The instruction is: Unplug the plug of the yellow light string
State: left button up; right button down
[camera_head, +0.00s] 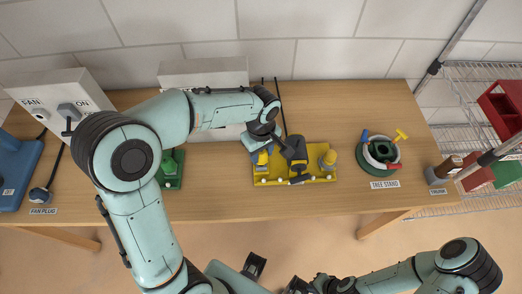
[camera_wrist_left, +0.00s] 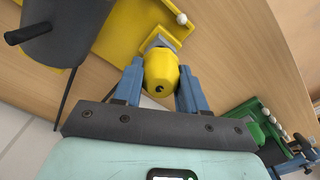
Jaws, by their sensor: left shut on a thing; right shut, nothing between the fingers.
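The yellow plug (camera_wrist_left: 160,75) sits between the two blue fingers of my left gripper (camera_wrist_left: 158,90), which is shut on it. A grey piece shows at the plug's far end, against the yellow board (camera_wrist_left: 118,40); I cannot tell whether plug and socket are still joined. In the head view my left gripper (camera_head: 262,153) reaches down at the left part of the yellow board (camera_head: 292,181), partly hiding the plug (camera_head: 262,158). My right gripper (camera_head: 298,286) is low at the bottom edge, off the table, partly cut off; its fingers are unclear.
A dark grey block with a black handle (camera_head: 295,150) stands on the board, right of my left gripper. A yellow cylinder (camera_head: 328,158) is further right. A green board (camera_head: 172,180) lies left. The tree stand (camera_head: 381,153) is right, the fan switch box (camera_head: 60,100) far left.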

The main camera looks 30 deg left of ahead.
pick_arm(q)
jog(key=shift+f+b, duration=1.1)
jog(key=shift+f, duration=0.35)
jog(key=o, duration=1.2)
jog(key=shift+o, duration=0.2)
notch_tip(320, 180, up, 14)
jog(key=shift+f+p, duration=0.25)
jog(key=shift+p, duration=0.7)
